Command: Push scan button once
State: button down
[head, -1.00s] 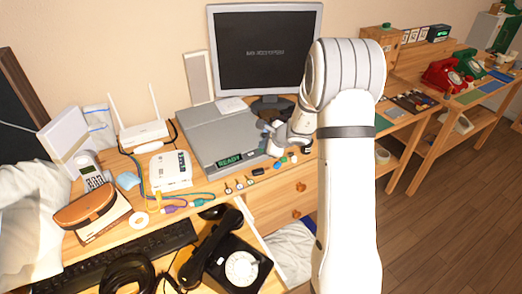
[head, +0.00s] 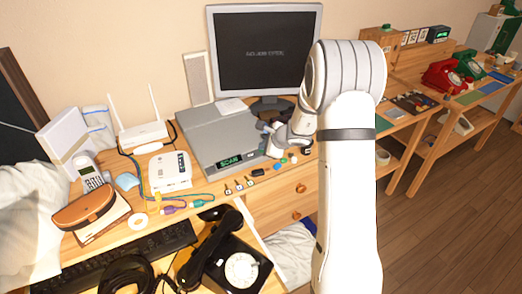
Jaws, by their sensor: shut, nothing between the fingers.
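A grey scanner-like box (head: 205,134) lies on the desk in front of the monitor. Its small green display (head: 229,161) on the front edge reads what looks like "SCAN". My gripper (head: 270,136) is at the right front end of the box, at the end of my white arm. It seems to touch or nearly touch the box there. The scan button is not clearly visible; the gripper may hide it. The fingers are small and dark in this view, and they look shut with nothing held.
A monitor (head: 265,50) stands behind the box. A white router (head: 145,134), a small white device (head: 170,171), cables and small colored parts lie around it. A black dial phone (head: 235,258) and a keyboard (head: 125,258) are in front. Red (head: 441,76) and green phones stand far right.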

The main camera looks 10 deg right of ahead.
jog(key=shift+r+p, duration=0.3)
jog(key=shift+r, duration=0.35)
jog(key=shift+r, duration=0.1)
notch_tip(320, 180, up, 5)
jog(key=p, duration=0.3)
jog(key=shift+p, duration=0.3)
dwell(0.3)
